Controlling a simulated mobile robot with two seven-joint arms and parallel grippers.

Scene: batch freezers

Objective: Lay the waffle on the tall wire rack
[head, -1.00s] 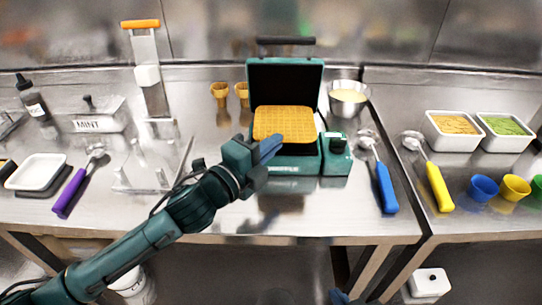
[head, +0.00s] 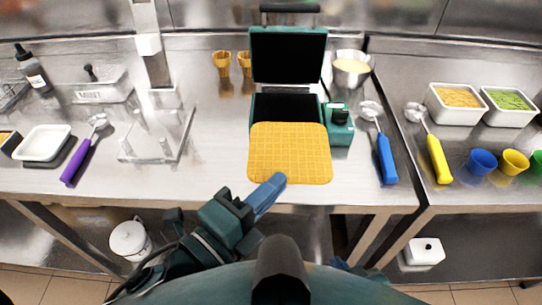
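The waffle (head: 290,150) is a golden square sheet with rounded corners. It is clear of the open green waffle iron (head: 287,55) and in front of it, covering part of its base. My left gripper (head: 272,189) is at the waffle's near edge, its blue fingers closed on that edge. The waffle looks flat and seems raised above the counter. A small blue part of my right gripper (head: 341,263) shows low in the head view, with its fingers not clear. I cannot make out a tall wire rack in this view.
A clear stand (head: 157,146) and a purple-handled scoop (head: 79,159) are on the left. A blue-handled scoop (head: 386,158) and a batter bowl (head: 350,82) are right of the iron. Two waffle cones (head: 222,65) stand behind. The counter between stand and waffle is clear.

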